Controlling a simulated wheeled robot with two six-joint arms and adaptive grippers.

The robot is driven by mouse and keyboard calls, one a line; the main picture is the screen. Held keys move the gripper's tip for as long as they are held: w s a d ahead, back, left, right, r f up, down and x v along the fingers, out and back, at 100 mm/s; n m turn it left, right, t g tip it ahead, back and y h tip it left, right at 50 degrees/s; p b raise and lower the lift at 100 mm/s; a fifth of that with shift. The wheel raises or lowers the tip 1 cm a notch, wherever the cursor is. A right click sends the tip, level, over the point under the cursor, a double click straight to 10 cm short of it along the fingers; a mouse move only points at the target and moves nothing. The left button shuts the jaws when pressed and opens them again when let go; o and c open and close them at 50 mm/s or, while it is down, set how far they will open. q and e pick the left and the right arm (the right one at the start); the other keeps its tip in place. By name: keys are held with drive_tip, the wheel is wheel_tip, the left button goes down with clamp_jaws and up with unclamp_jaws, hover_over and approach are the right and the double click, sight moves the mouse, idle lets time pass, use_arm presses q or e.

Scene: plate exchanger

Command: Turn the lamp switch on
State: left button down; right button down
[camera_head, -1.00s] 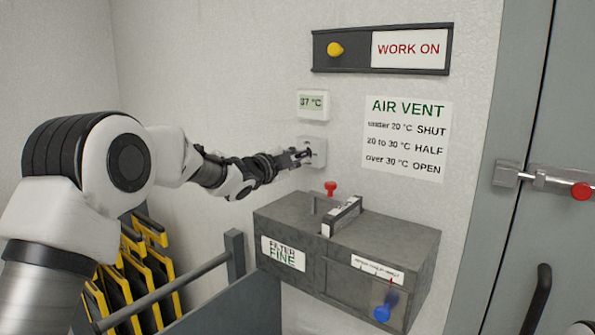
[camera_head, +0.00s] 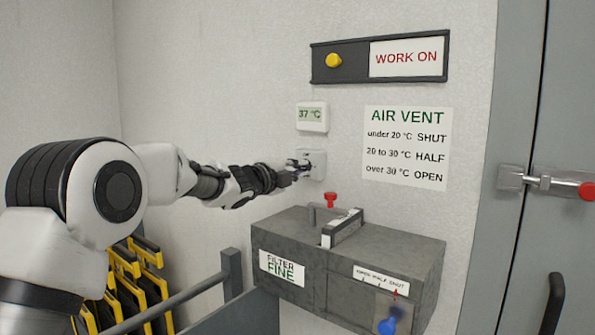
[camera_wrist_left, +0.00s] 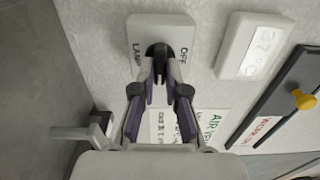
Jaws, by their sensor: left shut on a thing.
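The lamp switch (camera_head: 318,160) is a pale plate on the wall under the thermometer. In the left wrist view its plate (camera_wrist_left: 178,32) reads LAMP on one side and OFF on the other, with a dark knob (camera_wrist_left: 157,50) in its middle. My left gripper (camera_head: 301,165) is at the switch, its fingers closed together on the knob. In the left wrist view the fingertips (camera_wrist_left: 158,72) meet at the knob and hide part of it. My right gripper is in neither view.
A thermometer (camera_head: 312,116) reading 37 °C hangs above the switch. A yellow-knobbed WORK ON sign (camera_head: 380,58) is above. A railing (camera_head: 190,290) stands lower left.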

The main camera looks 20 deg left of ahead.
use_arm(q)
drive_tip(key=shift+r, duration=0.4)
drive_tip(key=c, duration=1.3)
unclamp_jaws()
drive_tip(key=shift+o, duration=0.5)
drive_tip(key=shift+w+f, duration=0.2)
drive_tip(key=shift+f, duration=0.1)
drive_tip(key=shift+s, duration=0.15)
drive_tip(key=v, duration=1.1)
drive_tip(key=shift+s+a, duration=0.2)
drive_tip(key=shift+s, duration=0.15)
